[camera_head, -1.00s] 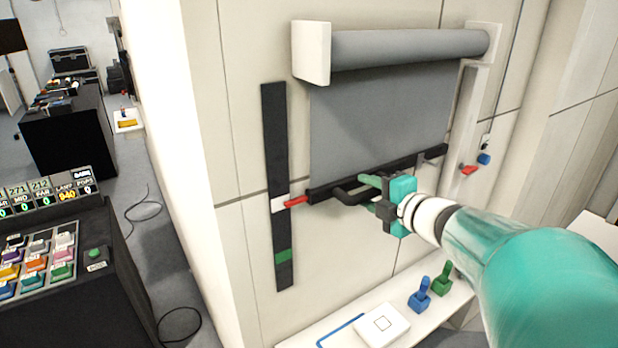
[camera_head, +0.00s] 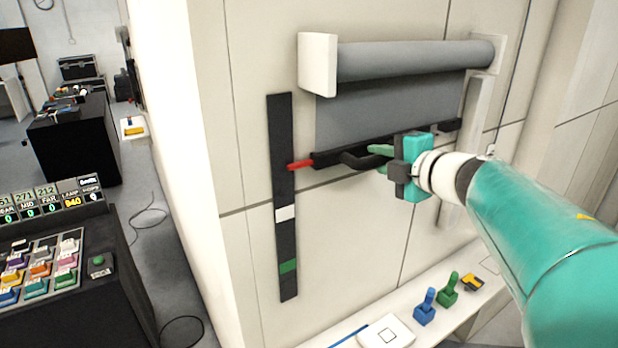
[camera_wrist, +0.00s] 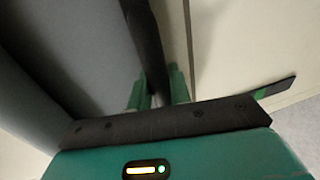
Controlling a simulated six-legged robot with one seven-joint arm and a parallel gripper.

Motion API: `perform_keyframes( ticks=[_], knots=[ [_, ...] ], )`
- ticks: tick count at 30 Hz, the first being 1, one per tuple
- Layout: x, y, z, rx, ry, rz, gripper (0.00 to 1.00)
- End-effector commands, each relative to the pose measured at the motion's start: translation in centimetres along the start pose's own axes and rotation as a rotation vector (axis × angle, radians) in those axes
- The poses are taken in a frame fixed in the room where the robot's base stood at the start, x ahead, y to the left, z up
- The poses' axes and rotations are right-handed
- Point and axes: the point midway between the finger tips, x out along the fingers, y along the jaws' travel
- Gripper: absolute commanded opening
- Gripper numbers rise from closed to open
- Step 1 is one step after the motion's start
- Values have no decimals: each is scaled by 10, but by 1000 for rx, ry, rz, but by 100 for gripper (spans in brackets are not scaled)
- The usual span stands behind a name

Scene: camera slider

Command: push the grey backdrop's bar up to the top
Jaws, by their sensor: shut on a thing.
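The grey backdrop (camera_head: 385,109) hangs from a grey roller (camera_head: 415,59) on the wall, partly rolled up. Its black bar (camera_head: 325,158) runs along the lower edge, with a red pointer (camera_head: 300,164) at its left end. The pointer lies over the upper half of a black wall strip (camera_head: 281,120), above the strip's white mark (camera_head: 285,213) and green mark (camera_head: 288,266). My teal gripper (camera_head: 384,157) is shut on the bar's black handle (camera_head: 358,160). In the wrist view, the green fingers (camera_wrist: 158,88) close around a dark rod. The fingers hide part of the handle.
Below, a white shelf (camera_head: 450,312) holds a white box (camera_head: 386,331), a blue switch-like piece (camera_head: 425,308), a green one (camera_head: 448,290) and a yellow-black item (camera_head: 473,283). A console (camera_head: 60,275) stands at the left. The wall below the bar is clear.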

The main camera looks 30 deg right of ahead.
Motion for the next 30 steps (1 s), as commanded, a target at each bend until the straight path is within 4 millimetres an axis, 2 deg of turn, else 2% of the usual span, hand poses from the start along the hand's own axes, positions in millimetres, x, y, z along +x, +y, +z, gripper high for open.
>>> perform_keyframes(
  ticks=[1,6,12,18,27,28,30],
  knots=[
    [-4,17,0,-7,0,6,0],
    [-12,59,-1,-6,2,5,0],
    [-19,90,0,-3,2,3,0],
    [-22,102,-1,-2,3,4,0],
    [-23,106,-1,-3,2,10,0],
    [-23,106,-1,-3,2,10,24],
    [-22,105,-1,-2,2,9,37]
  ],
)
